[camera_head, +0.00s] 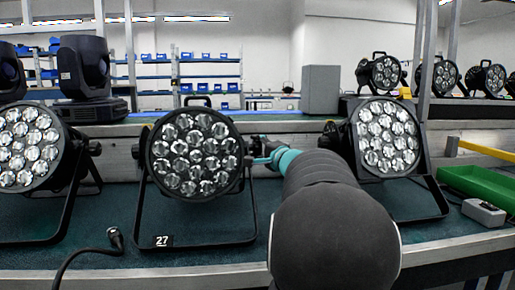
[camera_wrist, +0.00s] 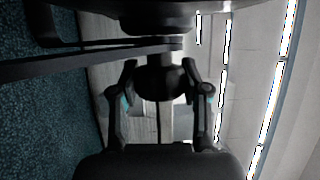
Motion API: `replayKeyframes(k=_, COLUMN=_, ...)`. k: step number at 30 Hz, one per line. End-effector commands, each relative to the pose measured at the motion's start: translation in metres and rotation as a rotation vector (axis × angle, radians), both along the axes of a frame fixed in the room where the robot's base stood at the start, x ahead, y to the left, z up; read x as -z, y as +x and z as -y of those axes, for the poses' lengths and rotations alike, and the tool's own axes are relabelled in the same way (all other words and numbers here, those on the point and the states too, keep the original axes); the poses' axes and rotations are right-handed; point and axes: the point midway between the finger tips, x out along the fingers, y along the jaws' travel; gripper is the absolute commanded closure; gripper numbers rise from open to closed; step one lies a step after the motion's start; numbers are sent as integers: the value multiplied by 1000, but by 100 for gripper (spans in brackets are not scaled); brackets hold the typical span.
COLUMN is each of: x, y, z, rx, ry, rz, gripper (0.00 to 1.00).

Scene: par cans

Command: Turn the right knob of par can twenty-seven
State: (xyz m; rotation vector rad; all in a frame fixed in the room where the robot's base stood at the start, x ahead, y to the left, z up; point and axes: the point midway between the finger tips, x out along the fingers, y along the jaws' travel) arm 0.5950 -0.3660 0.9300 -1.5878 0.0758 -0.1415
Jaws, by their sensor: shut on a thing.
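Par can twenty-seven (camera_head: 195,152) is a round black lamp with several clear lenses. It hangs in a black bracket on the bench, with a "27" label (camera_head: 163,241) at the bracket's foot. Its left knob (camera_head: 136,151) sticks out at the side. My gripper (camera_head: 259,152) reaches in from the right at its right side. In the wrist view my gripper (camera_wrist: 160,78) has one finger on each side of the dark right knob (camera_wrist: 160,88) and is shut on it. In the head view the gripper and arm mostly hide that knob.
Another par can (camera_head: 388,137) stands close right of my arm, and one (camera_head: 28,148) stands on the left. A black cable (camera_head: 92,251) with a plug lies on the bench in front. A green tray (camera_head: 478,185) and a grey box (camera_head: 484,212) are at the right.

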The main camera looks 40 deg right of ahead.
Motion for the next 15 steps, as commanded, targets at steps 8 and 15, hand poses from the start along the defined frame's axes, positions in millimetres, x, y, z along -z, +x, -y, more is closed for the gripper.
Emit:
replayKeyframes(k=8, x=-3, y=0, z=0, rx=-1, ry=40, rz=-74, gripper=89)
replayKeyframes(k=15, x=-4, y=0, z=0, rx=-1, ry=111, rz=-202, gripper=89)
